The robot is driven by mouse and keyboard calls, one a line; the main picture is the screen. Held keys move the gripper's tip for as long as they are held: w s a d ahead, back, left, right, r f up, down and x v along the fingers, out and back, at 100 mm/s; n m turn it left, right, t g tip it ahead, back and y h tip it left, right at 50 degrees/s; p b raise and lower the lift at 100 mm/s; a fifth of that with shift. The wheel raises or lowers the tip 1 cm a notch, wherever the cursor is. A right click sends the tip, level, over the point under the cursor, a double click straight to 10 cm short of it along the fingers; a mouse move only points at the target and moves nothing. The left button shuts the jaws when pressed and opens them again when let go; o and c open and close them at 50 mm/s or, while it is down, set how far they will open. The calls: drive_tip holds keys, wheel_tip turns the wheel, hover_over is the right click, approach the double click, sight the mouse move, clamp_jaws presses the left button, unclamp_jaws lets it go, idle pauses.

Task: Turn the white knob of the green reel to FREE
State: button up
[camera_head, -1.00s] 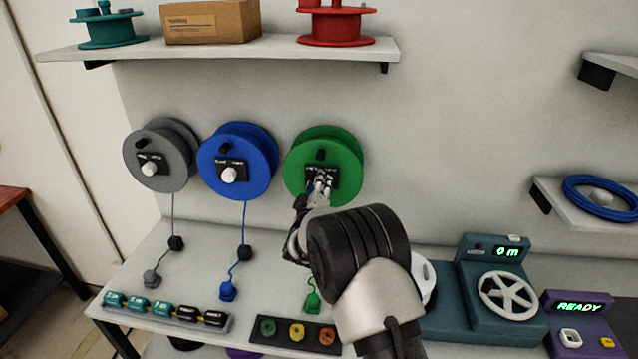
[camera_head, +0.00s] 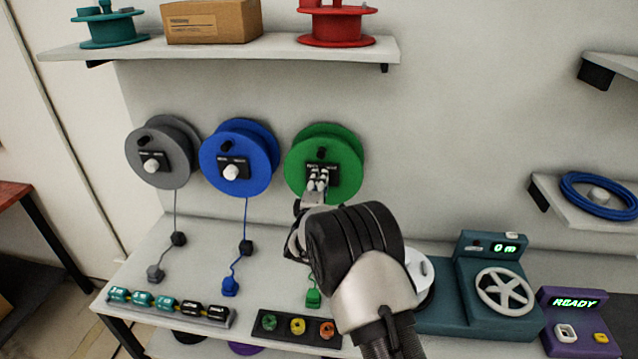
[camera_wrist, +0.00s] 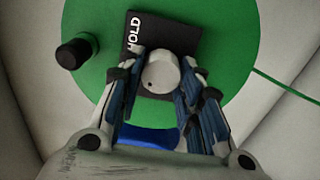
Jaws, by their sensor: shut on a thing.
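The green reel (camera_head: 347,150) hangs on the wall at the right end of a row of three reels. It has a black handle peg and a black label plate; in the wrist view the plate (camera_wrist: 187,33) lies tilted and reads HOLD at its left end. Its other lettering is hidden. The white knob (camera_wrist: 161,72) sits on this plate between the fingers of my gripper (camera_head: 318,179). My gripper is shut on the knob, one finger on each side. A small dark dot shows on the knob's near face, towards its lower left in the wrist view.
A blue reel (camera_head: 250,176) and a grey reel (camera_head: 178,176) hang to the left, each with a white knob and a cord. Below are a row of labelled blocks (camera_head: 165,303) and a tray of coloured rings (camera_head: 283,337). A teal crank machine (camera_head: 460,300) stands right.

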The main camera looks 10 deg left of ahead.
idle(0.4)
drive_tip(key=o, duration=1.1)
drive_tip(key=s, duration=1.2)
drive_tip(key=shift+a, duration=0.2)
